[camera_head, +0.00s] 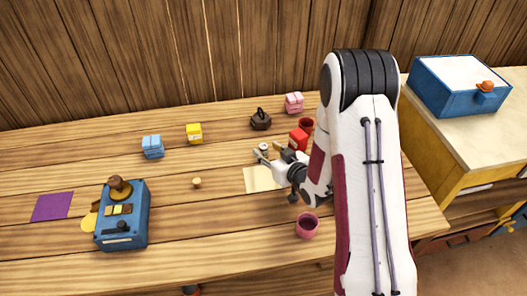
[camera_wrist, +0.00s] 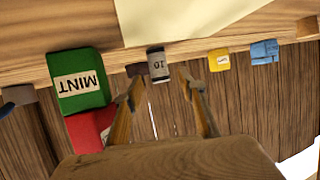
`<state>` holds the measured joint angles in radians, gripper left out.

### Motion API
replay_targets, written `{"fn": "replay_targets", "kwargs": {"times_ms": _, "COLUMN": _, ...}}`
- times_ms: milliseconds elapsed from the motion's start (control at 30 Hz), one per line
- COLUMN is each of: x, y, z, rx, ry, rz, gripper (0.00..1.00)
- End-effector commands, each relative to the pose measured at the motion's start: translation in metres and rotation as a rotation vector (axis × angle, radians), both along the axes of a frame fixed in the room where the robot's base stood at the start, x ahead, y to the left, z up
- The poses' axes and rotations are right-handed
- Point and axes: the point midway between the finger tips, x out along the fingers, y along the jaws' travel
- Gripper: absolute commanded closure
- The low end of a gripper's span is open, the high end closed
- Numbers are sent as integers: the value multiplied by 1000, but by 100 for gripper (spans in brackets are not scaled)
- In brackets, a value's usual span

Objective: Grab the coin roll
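A small grey cylinder with a pale label, its number reading like 16, stands on the table in the wrist view (camera_wrist: 157,65); it appears to be the coin roll. In the head view it shows as a small grey-white piece (camera_head: 264,148) by my fingertips. My gripper (camera_head: 268,159) is open, reaching in low from the right. In the wrist view its two fingers (camera_wrist: 158,93) are spread and empty, with the cylinder just beyond the tips and roughly between them. I cannot tell whether they touch it.
A cream sheet (camera_head: 260,180) lies beside my gripper. A dark kettle (camera_head: 261,121), yellow box (camera_head: 194,133) and blue box (camera_head: 152,147) stand behind. A maroon cup (camera_head: 307,227) is in front.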

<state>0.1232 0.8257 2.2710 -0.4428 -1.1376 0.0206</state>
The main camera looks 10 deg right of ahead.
Motion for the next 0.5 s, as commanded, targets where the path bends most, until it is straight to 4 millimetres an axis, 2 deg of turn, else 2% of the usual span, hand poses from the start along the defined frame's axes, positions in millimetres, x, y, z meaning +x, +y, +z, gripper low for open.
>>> {"fn": "replay_targets", "kwargs": {"times_ms": 233, "x": 22, "y": 7, "z": -10, "rx": 0, "ry": -1, "rz": -1, "gripper": 60}}
{"fn": "replay_targets", "kwargs": {"times_ms": 500, "x": 30, "y": 10, "z": -15, "rx": -1, "ry": 2, "rz": -1, "gripper": 60}}
